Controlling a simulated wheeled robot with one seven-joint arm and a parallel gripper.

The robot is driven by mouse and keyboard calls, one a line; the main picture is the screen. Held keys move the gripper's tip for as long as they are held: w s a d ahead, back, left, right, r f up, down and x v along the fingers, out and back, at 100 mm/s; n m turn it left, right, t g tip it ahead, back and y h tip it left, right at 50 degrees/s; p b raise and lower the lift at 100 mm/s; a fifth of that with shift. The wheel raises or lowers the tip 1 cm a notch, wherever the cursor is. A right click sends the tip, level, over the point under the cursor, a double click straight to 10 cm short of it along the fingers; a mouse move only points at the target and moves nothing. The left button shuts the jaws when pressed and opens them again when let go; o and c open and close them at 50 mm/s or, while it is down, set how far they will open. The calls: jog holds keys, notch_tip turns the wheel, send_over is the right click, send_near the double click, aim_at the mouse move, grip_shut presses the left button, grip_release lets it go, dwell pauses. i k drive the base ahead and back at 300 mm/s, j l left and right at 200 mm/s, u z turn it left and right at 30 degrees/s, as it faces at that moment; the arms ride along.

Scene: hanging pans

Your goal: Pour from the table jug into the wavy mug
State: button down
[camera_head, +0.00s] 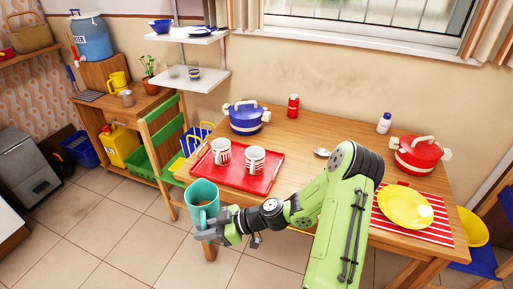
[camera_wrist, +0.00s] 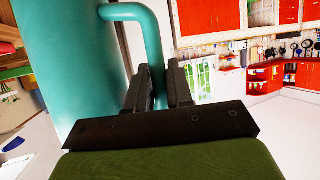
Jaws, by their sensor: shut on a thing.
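The teal jug (camera_head: 203,205) is upright in the air off the table's front left edge, with brown content visible inside. My gripper (camera_head: 216,228) is shut on the jug's handle. In the wrist view, the jug (camera_wrist: 75,60) fills the left side, and its handle passes between the fingers of my gripper (camera_wrist: 160,88). Two white mugs with red patterns, a left mug (camera_head: 221,151) and a right mug (camera_head: 255,160), stand upright on the red tray (camera_head: 235,178). I cannot tell which has the wavy pattern. Both are behind and right of the jug.
The wooden table (camera_head: 300,140) also holds a blue pot (camera_head: 246,119), a red bottle (camera_head: 293,106), a white bottle (camera_head: 384,123), a red pot (camera_head: 416,154) and a yellow plate (camera_head: 405,207). A green chair (camera_head: 160,130) stands left of it. Wall shelves (camera_head: 190,75) hang above.

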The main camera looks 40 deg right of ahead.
aim_at(255, 155)
jog(key=i+j+z, duration=0.35)
jog(key=j+z, duration=0.15)
jog(key=j, duration=0.2)
jog(key=i+j+z, duration=0.1)
jog(key=j+z, duration=0.15)
jog(key=j, duration=0.1)
